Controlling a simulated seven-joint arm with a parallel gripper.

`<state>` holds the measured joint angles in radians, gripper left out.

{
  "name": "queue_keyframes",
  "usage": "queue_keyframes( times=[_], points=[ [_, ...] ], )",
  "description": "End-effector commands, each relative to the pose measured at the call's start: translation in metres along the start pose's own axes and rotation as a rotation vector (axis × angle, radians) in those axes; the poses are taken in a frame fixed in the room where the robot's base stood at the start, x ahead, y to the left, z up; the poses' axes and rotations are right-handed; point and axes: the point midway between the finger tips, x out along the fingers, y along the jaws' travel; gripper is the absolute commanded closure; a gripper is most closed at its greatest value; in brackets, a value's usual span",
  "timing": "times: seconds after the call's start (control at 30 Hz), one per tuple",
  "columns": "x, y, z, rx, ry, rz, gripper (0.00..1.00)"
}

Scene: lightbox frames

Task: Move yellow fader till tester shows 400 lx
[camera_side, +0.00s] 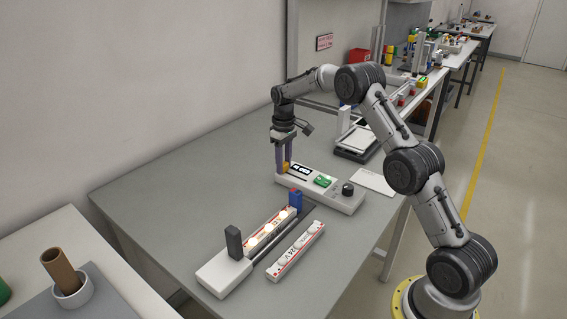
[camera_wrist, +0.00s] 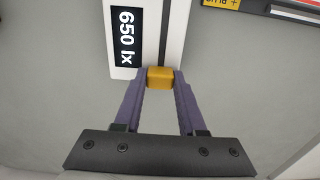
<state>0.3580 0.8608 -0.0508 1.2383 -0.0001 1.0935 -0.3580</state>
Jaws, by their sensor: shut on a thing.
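The yellow fader (camera_wrist: 160,77) sits at the end of a dark slot in a white panel, between the two fingertips of my gripper (camera_wrist: 160,82). My gripper is shut on it, with a purple finger on each side. In the side view my gripper (camera_side: 284,168) reaches down to the left end of the white panel (camera_side: 327,196). The tester's black display (camera_wrist: 126,38) reads 650 lx in the wrist view; in the side view the display (camera_side: 301,169) is too small to read.
The panel also has a green part (camera_side: 324,181) and a black knob (camera_side: 347,188). In front are a lit lamp strip (camera_side: 268,232), an unlit strip (camera_side: 296,252), a dark grey block (camera_side: 234,242) and a blue block (camera_side: 295,200). The table's left part is clear.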

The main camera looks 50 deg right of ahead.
Motion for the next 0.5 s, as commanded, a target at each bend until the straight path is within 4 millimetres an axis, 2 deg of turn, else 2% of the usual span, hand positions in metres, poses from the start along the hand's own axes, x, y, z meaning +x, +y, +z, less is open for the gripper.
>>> queue_keyframes(
  times=[0.3, 0.5],
  points=[
    [-0.001, 0.000, 0.031, 0.001, -0.001, 0.000, 1.00],
    [-0.001, 0.000, 0.034, 0.000, 0.001, 0.000, 1.00]
  ],
)
